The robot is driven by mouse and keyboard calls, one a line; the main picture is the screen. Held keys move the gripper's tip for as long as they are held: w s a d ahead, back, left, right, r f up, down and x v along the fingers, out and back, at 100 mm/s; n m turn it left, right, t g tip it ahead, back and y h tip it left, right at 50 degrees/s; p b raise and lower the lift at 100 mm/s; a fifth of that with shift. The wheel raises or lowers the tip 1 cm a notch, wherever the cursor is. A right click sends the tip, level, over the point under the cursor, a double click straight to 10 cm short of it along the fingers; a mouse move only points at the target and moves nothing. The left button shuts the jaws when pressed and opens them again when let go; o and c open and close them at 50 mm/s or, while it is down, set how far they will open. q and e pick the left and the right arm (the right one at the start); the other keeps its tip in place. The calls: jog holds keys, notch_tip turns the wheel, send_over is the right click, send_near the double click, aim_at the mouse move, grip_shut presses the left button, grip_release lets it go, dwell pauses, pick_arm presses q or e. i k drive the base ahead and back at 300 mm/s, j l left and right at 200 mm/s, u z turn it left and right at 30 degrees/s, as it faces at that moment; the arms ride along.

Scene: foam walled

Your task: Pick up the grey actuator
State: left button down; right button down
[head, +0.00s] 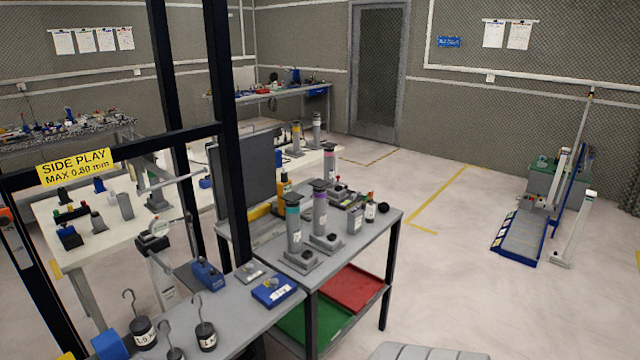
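Several upright grey cylinders on square bases stand on the tables, told apart by coloured bands. The one that looks all grey, which may be the grey actuator (317,129), stands at the back end of the long white table (140,222). Next to it is one with a yellow band (296,141). Nearer are ones with a pink band (330,168), a purple band (319,215) and a teal band (293,228). I cannot tell for certain which is the task's actuator. Neither of my grippers shows in the head view.
A black frame with a yellow "SIDE PLAY" sign (75,166) crosses the left foreground. Hooked weights (206,337) stand at front left.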

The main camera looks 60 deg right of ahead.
aim_at(335, 193)
jog(key=z, duration=1.65)
